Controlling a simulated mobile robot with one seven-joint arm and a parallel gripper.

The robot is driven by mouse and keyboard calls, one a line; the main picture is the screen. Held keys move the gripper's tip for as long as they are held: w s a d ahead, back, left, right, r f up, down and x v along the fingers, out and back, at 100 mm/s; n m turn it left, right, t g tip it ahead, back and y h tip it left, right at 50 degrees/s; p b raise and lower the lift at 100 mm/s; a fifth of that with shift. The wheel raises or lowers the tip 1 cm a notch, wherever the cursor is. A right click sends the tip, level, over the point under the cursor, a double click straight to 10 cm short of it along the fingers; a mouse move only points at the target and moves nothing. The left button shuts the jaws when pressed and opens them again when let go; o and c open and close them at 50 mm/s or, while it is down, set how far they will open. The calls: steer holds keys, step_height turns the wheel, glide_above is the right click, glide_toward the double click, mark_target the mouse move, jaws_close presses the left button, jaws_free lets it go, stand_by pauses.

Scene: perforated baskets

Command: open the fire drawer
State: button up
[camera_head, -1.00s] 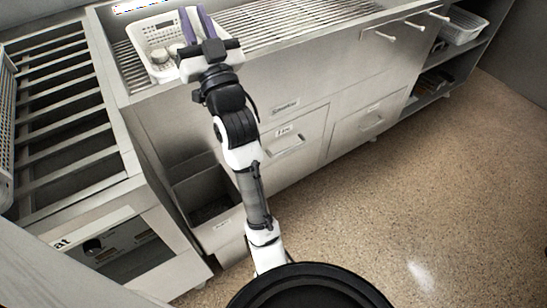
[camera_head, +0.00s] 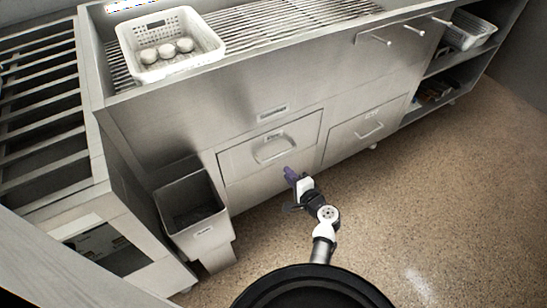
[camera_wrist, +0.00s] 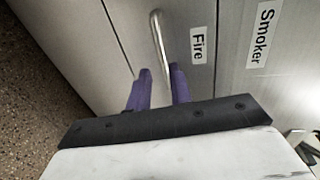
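The fire drawer (camera_head: 240,164) is the left of two drawer fronts under the counter and looks shut. Its curved metal handle (camera_head: 273,148) also shows in the wrist view (camera_wrist: 157,35), beside the label "Fire" (camera_wrist: 198,45). My gripper (camera_head: 290,174) is in front of the drawer, below and right of the handle in the head view. In the wrist view its two purple fingers (camera_wrist: 161,75) are apart with nothing seen between them. The handle's near end lies just ahead of the gap between the fingertips; I cannot tell whether they touch.
An open grey bin (camera_head: 192,208) stands left of the drawer. Another drawer (camera_head: 366,133) with a handle is to the right. A white basket (camera_head: 170,68) with several round items sits on the counter. The speckled floor (camera_head: 440,190) at right is clear.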

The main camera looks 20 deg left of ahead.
mark_target(274, 156)
steer(key=x, duration=1.1)
steer(key=shift+a+r, duration=0.1)
jaws_close()
